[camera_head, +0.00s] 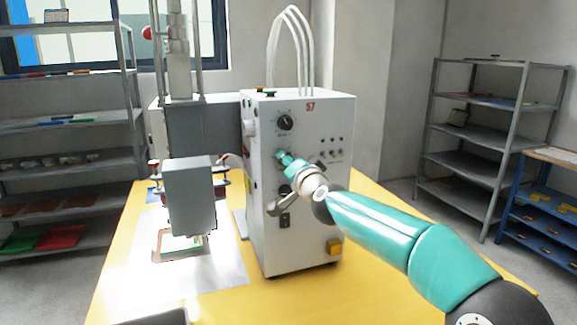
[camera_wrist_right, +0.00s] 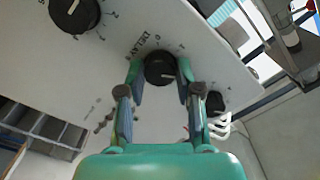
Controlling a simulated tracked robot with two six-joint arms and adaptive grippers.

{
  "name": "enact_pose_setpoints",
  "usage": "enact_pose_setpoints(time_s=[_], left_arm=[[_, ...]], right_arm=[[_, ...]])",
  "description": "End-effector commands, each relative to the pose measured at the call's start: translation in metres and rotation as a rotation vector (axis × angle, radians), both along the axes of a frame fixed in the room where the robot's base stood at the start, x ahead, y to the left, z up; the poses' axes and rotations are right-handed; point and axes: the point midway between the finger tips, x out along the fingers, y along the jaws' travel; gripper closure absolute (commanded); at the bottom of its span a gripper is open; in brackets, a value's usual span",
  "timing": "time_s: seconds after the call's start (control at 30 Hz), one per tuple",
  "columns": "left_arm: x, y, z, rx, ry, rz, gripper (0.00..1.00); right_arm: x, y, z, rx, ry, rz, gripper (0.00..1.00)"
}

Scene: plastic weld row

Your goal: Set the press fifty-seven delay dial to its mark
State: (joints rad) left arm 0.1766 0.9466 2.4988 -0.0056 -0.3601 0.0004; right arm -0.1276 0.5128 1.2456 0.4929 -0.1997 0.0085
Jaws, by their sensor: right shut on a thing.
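The press cabinet (camera_head: 300,215), white and marked 57, stands on the yellow table. In the right wrist view the black delay dial (camera_wrist_right: 158,66) has a white pointer line and the word DELAY printed beside it. My right gripper (camera_wrist_right: 161,78) has one finger on each side of this dial and is shut on it. In the head view the right gripper (camera_head: 286,158) is at the cabinet's front, below an upper dial (camera_head: 285,122), and it hides the delay dial. The dial's set mark cannot be made out. My left gripper is not in view.
Another dial (camera_wrist_right: 75,12) and a small black knob (camera_wrist_right: 215,102) sit near the delay dial. The grey press head (camera_head: 186,195) stands left of the cabinet. Shelves (camera_head: 490,130) stand at the right.

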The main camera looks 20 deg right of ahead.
Motion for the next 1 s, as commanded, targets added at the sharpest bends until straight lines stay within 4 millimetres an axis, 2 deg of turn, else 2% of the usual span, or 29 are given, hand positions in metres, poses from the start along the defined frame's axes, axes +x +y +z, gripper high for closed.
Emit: enact_pose_setpoints(time_s=[0.63,0.67,0.7,0.8,1.0], left_arm=[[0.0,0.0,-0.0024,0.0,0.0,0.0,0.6],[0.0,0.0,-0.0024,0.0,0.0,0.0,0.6],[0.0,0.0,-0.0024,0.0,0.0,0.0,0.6],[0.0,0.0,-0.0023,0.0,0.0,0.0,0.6],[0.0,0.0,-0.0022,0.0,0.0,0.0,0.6]], right_arm=[[0.0006,-0.002,-0.0038,0.063,0.008,-0.003,1.0],[0.0006,-0.0021,-0.0039,0.063,0.008,-0.003,0.63],[0.0006,-0.0021,-0.0039,0.063,0.008,-0.003,0.56],[0.0005,-0.0019,-0.0033,0.062,0.007,-0.003,0.41],[0.0002,-0.0012,-0.0018,0.062,0.004,-0.002,0.41]])
